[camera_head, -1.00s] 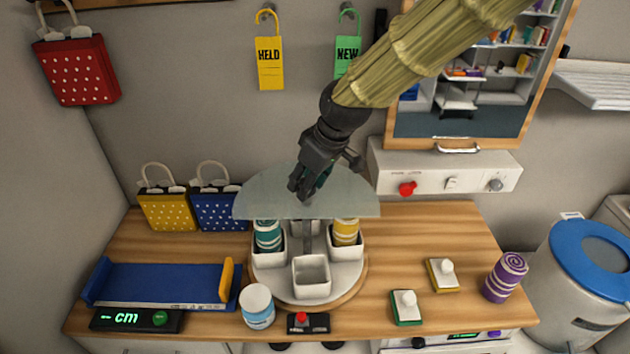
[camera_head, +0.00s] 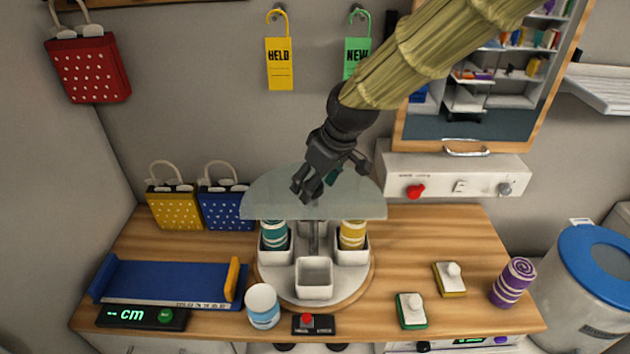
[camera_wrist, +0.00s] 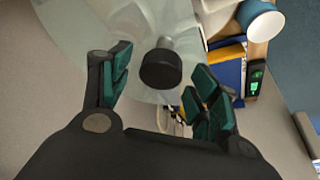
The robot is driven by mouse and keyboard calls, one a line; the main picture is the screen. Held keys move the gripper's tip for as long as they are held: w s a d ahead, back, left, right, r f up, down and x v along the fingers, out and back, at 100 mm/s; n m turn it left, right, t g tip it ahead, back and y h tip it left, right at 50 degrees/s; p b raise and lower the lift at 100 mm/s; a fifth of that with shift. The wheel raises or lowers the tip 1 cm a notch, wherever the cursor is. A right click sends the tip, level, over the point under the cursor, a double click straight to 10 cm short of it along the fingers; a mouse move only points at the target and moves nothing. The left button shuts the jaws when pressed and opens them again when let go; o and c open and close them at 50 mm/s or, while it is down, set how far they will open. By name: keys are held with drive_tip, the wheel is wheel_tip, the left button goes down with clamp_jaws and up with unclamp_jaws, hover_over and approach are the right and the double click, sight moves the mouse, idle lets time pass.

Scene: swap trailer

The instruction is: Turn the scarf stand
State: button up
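The scarf stand has a round white turntable (camera_head: 330,294) with several square white cups. A teal rolled scarf (camera_head: 273,236) sits in its left cup and a yellow one (camera_head: 352,236) in its right cup. The front cup (camera_head: 314,279) is empty. A translucent half-disc (camera_head: 362,203) covers the stand's back half. My gripper (camera_head: 312,192) is over this half-disc. In the wrist view, a black round knob (camera_wrist: 160,68) on a grey stem stands between my open green-padded fingers (camera_wrist: 163,85), apart from both.
A blue tray (camera_head: 165,283), a white jar (camera_head: 262,305) and a small box with a red button (camera_head: 308,320) are left and front. A wall panel (camera_head: 440,184) is behind.

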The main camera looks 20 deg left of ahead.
drive_tip(key=v, duration=1.2)
idle(0.3)
